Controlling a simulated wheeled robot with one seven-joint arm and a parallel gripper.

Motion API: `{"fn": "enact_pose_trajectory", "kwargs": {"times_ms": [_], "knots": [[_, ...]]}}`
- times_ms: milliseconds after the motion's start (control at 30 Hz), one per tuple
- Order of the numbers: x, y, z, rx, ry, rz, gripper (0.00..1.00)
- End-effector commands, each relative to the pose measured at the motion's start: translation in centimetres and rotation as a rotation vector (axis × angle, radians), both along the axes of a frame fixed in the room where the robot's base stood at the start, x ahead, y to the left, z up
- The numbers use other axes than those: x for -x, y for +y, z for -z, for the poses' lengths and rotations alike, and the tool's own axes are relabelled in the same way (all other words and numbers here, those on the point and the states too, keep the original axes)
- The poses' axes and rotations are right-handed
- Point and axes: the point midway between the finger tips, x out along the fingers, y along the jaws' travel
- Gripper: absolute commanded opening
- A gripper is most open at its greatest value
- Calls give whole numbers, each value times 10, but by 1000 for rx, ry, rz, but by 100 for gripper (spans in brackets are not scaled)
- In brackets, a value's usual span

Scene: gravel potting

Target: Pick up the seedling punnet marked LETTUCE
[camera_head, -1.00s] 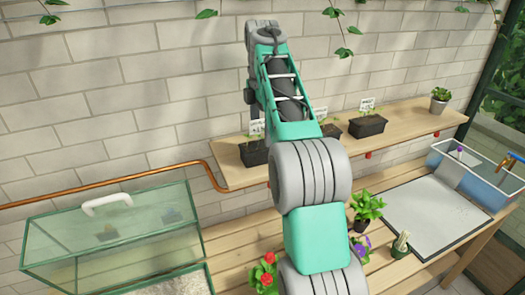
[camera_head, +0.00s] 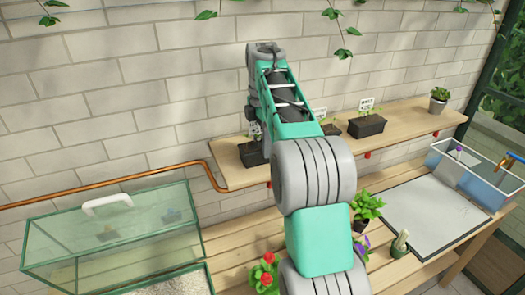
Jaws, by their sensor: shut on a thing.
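Three dark seedling punnets with small white labels stand on the wooden wall shelf. The left punnet (camera_head: 252,156) is partly covered by my arm, and so is its label. The middle punnet (camera_head: 331,129) is also partly behind my arm. The lettering is too small to read, so I cannot tell which is LETTUCE.
The shelf (camera_head: 408,119) also holds a small potted plant (camera_head: 439,98) at right. Below are a glass case with white handle (camera_head: 107,204), a copper pipe (camera_head: 120,184), flowering pots, a grey mat (camera_head: 430,222) and a blue bin (camera_head: 475,178). Vines hang above.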

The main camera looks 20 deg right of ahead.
Motion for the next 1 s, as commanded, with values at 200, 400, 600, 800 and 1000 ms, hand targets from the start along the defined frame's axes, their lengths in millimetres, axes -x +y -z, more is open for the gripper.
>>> {"fn": "enact_pose_trajectory", "kwargs": {"times_ms": [200, 400, 600, 800, 1000], "knots": [[0, 0, 0, 0, 0, 0, 25], [0, 0, 0, 0, 0, 0, 9], [0, 0, -1, 0, -1, 0, 4], [0, 0, -6, 1, -3, 0, 4], [2, 4, -38, 1, -7, -2, 4]]}}
